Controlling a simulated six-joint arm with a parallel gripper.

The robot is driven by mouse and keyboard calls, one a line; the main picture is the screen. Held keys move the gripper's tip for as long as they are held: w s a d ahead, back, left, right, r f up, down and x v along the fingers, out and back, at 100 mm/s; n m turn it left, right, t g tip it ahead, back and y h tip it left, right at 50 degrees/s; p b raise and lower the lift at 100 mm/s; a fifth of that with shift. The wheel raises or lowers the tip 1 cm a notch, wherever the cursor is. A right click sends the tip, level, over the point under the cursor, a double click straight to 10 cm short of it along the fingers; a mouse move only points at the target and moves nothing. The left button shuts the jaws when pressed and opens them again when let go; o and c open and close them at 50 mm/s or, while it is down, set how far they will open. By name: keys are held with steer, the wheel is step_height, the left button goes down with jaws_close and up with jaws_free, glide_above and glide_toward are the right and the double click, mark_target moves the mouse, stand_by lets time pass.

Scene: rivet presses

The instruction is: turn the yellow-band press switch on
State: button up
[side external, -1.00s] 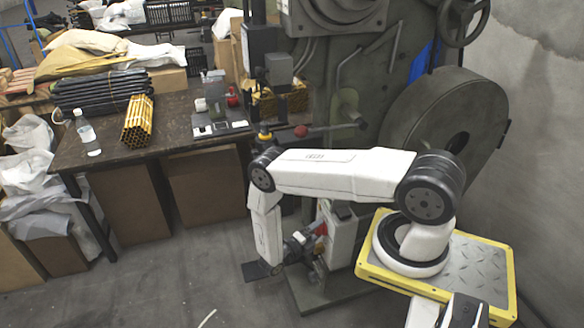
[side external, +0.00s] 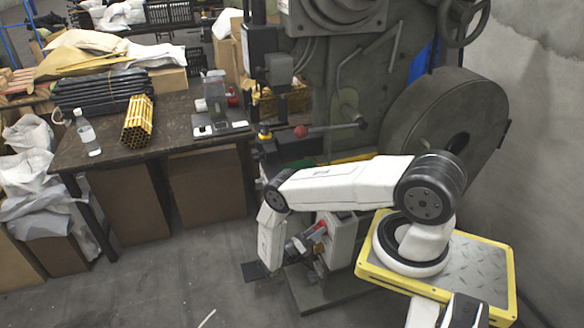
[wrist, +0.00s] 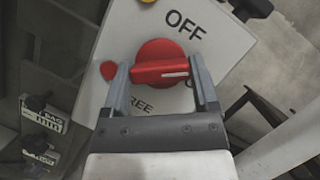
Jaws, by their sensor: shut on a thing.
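In the wrist view a red rotary switch (wrist: 158,52) sits on a pale panel (wrist: 120,45). Its red handle (wrist: 160,71) lies level across the picture, with a white line toward its right end. My gripper (wrist: 160,75) is shut on this handle, one finger at each end. The word OFF (wrist: 185,24) shows above right; lettering below the handle is partly hidden, with "REE" readable. In the side external view my gripper (side external: 304,243) is at the pale switch box (side external: 341,240) low on the press (side external: 340,80).
A red-tipped lever (side external: 301,131) sticks out from the press above my arm. A worktable (side external: 110,146) with yellow tubes (side external: 137,122) and a bottle (side external: 87,133) stands at the left. A large dark flywheel (side external: 455,130) is at the right. The floor at front left is mostly clear.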

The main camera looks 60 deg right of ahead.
steer(key=shift+w+m+g, duration=0.1)
steer(key=shift+m+g, duration=0.9)
steer(key=shift+m, duration=1.2)
steer(key=o, duration=1.1)
steer(key=shift+n, duration=0.4)
